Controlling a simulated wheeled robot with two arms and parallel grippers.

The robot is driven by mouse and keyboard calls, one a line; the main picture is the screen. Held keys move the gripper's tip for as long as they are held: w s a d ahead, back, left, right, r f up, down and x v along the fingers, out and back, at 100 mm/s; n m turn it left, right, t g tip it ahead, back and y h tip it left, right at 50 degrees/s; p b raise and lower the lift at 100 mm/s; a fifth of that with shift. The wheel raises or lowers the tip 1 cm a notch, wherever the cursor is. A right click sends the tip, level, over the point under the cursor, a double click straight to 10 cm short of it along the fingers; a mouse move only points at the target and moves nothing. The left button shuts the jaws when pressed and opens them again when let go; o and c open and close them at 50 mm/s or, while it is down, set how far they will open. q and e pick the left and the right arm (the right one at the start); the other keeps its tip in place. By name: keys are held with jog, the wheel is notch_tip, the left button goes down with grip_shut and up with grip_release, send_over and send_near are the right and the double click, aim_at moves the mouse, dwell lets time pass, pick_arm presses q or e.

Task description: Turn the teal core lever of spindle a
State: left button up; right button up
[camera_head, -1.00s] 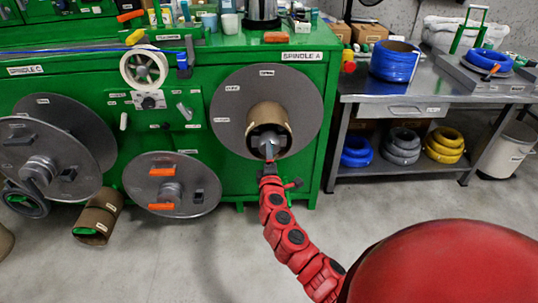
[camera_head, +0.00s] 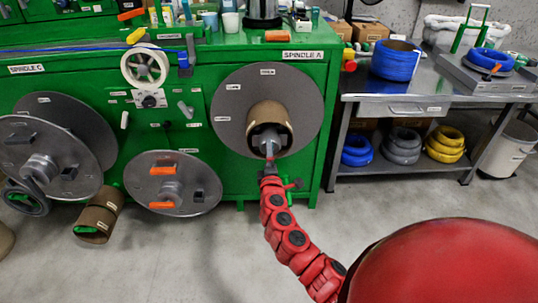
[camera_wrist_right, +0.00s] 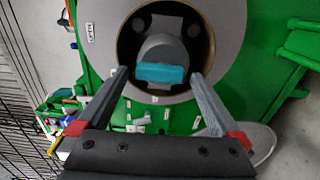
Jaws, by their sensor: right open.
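The teal core lever (camera_wrist_right: 161,73) shows in the right wrist view, lying across the end of the grey hub inside the brown cardboard core (camera_wrist_right: 126,42) of spindle a. In the head view, spindle a is the grey disc (camera_head: 300,105) with the brown core (camera_head: 270,115) at its centre, on the green machine. My right gripper (camera_wrist_right: 160,98) is open, one finger on each side of the lever in the picture, with no visible contact. In the head view my right gripper (camera_head: 270,150) is at the core's mouth and hides much of the hub.
A steel table (camera_head: 435,92) with a blue cable coil (camera_head: 394,62) stands to the right. The floor in front is clear.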

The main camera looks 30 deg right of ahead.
jog(key=v, duration=1.6)
jog(key=shift+s+p, duration=0.35)
jog(key=shift+s, duration=0.05)
jog(key=shift+a, duration=0.15)
